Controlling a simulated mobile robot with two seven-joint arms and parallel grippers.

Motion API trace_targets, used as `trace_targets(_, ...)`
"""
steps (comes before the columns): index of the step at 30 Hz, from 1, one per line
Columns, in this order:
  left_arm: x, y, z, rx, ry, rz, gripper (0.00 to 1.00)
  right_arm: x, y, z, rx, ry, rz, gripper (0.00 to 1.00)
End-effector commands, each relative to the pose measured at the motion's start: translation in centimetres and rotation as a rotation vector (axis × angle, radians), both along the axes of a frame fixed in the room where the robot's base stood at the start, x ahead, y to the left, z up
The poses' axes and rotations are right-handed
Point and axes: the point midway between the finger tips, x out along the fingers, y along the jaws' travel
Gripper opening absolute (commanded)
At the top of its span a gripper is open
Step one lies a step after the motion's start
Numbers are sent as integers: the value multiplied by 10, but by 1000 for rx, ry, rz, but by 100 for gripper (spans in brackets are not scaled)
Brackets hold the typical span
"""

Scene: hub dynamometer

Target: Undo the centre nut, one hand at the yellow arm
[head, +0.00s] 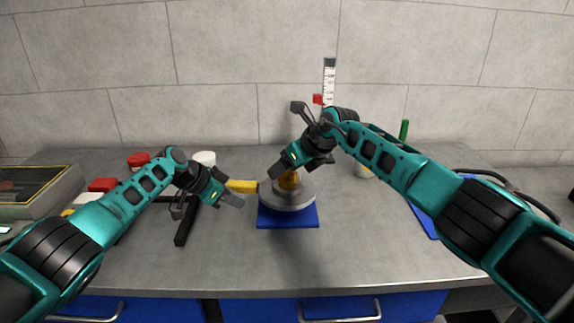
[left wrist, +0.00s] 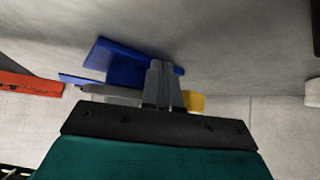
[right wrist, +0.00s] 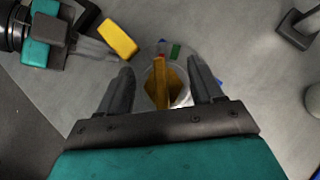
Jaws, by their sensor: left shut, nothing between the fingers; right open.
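The hub (head: 302,197) is a grey disc on a blue base (head: 288,219) in the middle of the bench. The golden centre nut (head: 288,181) stands on top, partly hidden by my right gripper (head: 279,169). In the right wrist view the nut (right wrist: 160,86) appears between my open right fingers (right wrist: 160,84); I cannot tell whether they touch it. The yellow arm (head: 243,186) sticks out left from the hub; its end also shows in the right wrist view (right wrist: 118,38). My left gripper (head: 236,201) is shut and empty, just beside the arm, with no clear grip on it.
A black bar (head: 186,222) lies left of the hub. A white cup (head: 204,158), a red-topped item (head: 139,159) and a grey case (head: 38,195) stand farther left. A blue mat (head: 424,221) lies at right, partly under my right arm. The bench front is clear.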

Motion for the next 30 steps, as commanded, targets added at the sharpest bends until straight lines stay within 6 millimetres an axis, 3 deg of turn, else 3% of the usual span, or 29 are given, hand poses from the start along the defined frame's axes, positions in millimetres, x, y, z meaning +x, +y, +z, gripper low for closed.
trace_targets(8,0,0,0,0,0,0,0,0,1,2,1,-1,1,68)
trace_targets(30,0,0,0,0,0,0,0,0,0,71,1,-1,0,68)
